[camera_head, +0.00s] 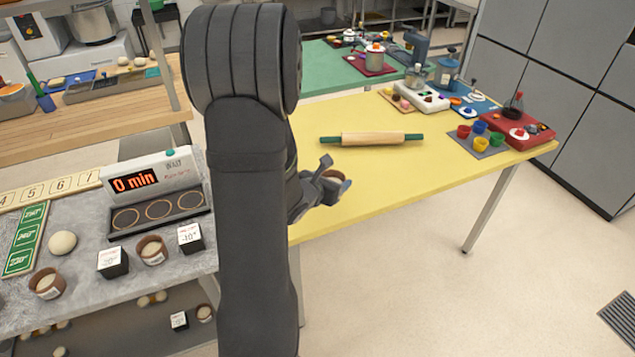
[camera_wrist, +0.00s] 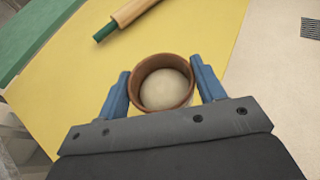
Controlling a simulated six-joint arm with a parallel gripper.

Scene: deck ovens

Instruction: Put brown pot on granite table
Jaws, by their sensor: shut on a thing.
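My gripper (camera_wrist: 165,92) is shut on a brown pot (camera_wrist: 136,80) with pale dough inside. The blue fingers press on both sides of the pot in the wrist view. In the head view my gripper (camera_head: 328,190) and the brown pot (camera_head: 333,180) are above the near left edge of the yellow table (camera_head: 420,175). The grey granite table (camera_head: 80,295) is at the left, with two more brown pots (camera_head: 151,250) (camera_head: 47,283) on it. My arm hides part of the gap between the two tables.
On the granite table are a timer box (camera_head: 155,190), a dough ball (camera_head: 62,243), two dark cubes (camera_head: 113,263) (camera_head: 190,238) and green cards (camera_head: 25,238). A rolling pin (camera_head: 372,139) lies on the yellow table. The yellow table's near part is clear.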

